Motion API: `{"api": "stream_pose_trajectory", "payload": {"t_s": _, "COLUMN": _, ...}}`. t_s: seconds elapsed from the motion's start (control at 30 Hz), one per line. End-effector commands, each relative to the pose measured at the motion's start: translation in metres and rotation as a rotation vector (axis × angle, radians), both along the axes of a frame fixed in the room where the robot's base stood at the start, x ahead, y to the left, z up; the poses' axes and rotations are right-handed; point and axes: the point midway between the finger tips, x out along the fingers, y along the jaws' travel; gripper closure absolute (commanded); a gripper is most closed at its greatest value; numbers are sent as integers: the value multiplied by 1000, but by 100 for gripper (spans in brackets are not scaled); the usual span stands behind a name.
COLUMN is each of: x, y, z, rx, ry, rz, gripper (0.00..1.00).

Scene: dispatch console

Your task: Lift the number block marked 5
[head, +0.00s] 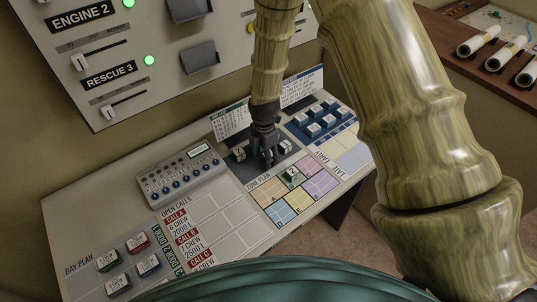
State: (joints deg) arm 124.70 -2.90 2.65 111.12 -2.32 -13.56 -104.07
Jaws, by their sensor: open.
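My gripper (267,159) is open and points down at a dark grey pad (229,163) on the console. A small dark block with a pale mark (239,154) is just left of the gripper, and another small dark block (285,147) is just right of it. I cannot read their marks, and cannot tell whether a block is between the fingers. No block can be made out as marked 5. A green-sided block marked 2 (291,175) sits on the coloured zone plan (271,194), in front and to the right of the gripper.
A blue tray (293,129) with several blue blocks is behind right. A grey keypad unit (181,174) stands to the left. Crew blocks (149,264) sit on the bay plan at front left. An upright panel with sliders (150,95) rises behind. The open calls sheet (208,208) is mostly clear.

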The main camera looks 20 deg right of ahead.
Motion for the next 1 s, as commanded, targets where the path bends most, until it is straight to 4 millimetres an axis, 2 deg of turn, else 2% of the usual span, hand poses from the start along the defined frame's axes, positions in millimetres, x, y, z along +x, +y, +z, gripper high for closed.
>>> {"api": "stream_pose_trajectory", "payload": {"t_s": 0.2, "x": 0, "y": 0, "z": -9, "rx": 0, "ry": 0, "rz": 1, "gripper": 43}}
{"api": "stream_pose_trajectory", "payload": {"t_s": 0.43, "x": 0, "y": 0, "z": -10, "rx": 0, "ry": 0, "rz": 1, "gripper": 43}}
{"api": "stream_pose_trajectory", "payload": {"t_s": 0.7, "x": 0, "y": 0, "z": -10, "rx": 0, "ry": 0, "rz": 1, "gripper": 87}}
{"api": "stream_pose_trajectory", "payload": {"t_s": 1.0, "x": 0, "y": 0, "z": -9, "rx": 0, "ry": -1, "rz": 1, "gripper": 87}}
